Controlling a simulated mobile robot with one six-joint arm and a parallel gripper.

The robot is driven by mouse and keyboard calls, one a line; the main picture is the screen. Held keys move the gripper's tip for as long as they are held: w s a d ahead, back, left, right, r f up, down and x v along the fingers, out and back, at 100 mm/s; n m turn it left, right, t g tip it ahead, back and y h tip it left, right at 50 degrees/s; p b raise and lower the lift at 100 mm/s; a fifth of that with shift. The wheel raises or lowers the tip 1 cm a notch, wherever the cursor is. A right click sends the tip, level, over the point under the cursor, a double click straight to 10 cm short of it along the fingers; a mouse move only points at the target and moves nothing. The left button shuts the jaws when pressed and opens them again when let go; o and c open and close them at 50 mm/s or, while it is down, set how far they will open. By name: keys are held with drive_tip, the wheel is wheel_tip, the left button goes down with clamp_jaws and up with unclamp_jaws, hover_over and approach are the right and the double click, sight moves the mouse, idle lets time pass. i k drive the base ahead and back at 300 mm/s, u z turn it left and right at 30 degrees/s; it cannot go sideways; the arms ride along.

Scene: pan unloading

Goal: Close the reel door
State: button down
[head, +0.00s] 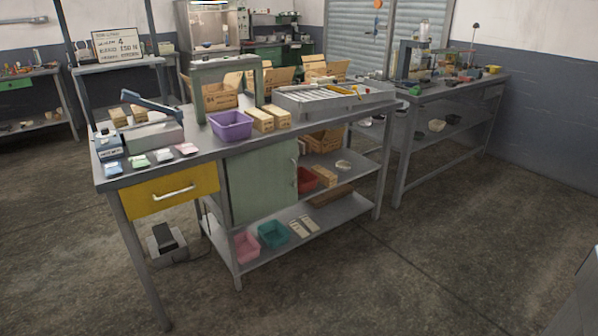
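A pale green door panel (262,184) hangs under the front of the near workbench (205,160), right of a yellow drawer. It has a pale upright handle (295,172) at its right edge. I take it for the reel door, but no label shows. From this angle I cannot tell whether it stands flush or ajar. What lies behind it is hidden. Right of it the bay is uncovered, with a red bin (306,180) and small cartons (325,177) on its shelf. My gripper is not in view.
The yellow drawer (172,192) looks shut. A lower shelf holds a pink bin (246,246) and a teal bin (272,233). A black pedal (167,243) lies on the floor at the left. A second bench (455,88) stands at the right. The floor (400,270) in front is clear.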

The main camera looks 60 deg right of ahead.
sight(263, 181)
drive_tip(key=k, duration=1.3)
drive_tip(key=z, duration=0.4)
drive_tip(key=i, duration=1.85)
drive_tip(key=u, duration=0.35)
